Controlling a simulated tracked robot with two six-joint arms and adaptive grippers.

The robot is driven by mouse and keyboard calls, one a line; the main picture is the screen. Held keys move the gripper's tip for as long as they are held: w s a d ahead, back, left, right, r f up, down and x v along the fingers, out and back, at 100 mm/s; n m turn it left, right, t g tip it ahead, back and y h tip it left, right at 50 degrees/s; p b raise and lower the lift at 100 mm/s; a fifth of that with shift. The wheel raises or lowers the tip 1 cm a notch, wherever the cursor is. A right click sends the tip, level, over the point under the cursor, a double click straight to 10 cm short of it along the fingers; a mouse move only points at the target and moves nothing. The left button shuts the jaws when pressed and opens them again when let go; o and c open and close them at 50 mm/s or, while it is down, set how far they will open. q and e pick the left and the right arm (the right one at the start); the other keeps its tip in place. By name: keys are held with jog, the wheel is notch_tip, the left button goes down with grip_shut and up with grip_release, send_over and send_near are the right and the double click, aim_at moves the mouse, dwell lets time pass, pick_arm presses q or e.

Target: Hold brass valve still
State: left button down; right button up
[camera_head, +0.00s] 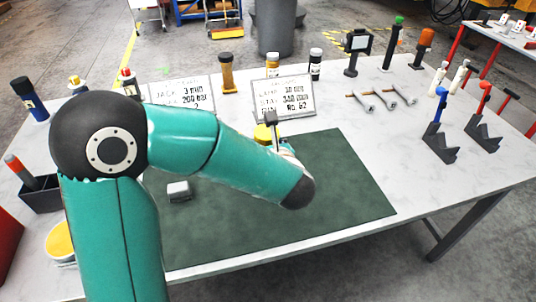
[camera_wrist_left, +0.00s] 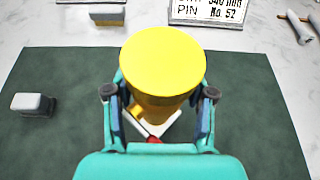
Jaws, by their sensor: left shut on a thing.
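A round thing (camera_wrist_left: 163,62) with a flat yellow top and a gold-yellow body stands between my left fingers in the left wrist view; I take it to be the brass valve. My left gripper (camera_wrist_left: 160,95) is shut on it, one finger on each side. A pale base part with a bit of red shows below it, mostly hidden. In the head view its yellow top (camera_head: 264,133) shows behind my left arm, over the dark green mat (camera_head: 335,180). The left gripper (camera_head: 275,138) is mostly hidden there. My right gripper is not in view.
A small grey-white block (camera_head: 179,190) lies on the mat, left of the valve. Two sign plates (camera_head: 284,97) stand behind. Several wrenches (camera_head: 382,98) and two dark stands (camera_head: 440,143) are at the right. The mat's right part is clear.

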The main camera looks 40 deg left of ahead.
pick_arm(q)
notch_tip(320, 180, down, 3)
jog(key=shift+f, duration=0.2)
jog(key=shift+c, duration=1.9)
grip_release()
jog(key=v, duration=1.2)
jog(key=shift+b, duration=0.35)
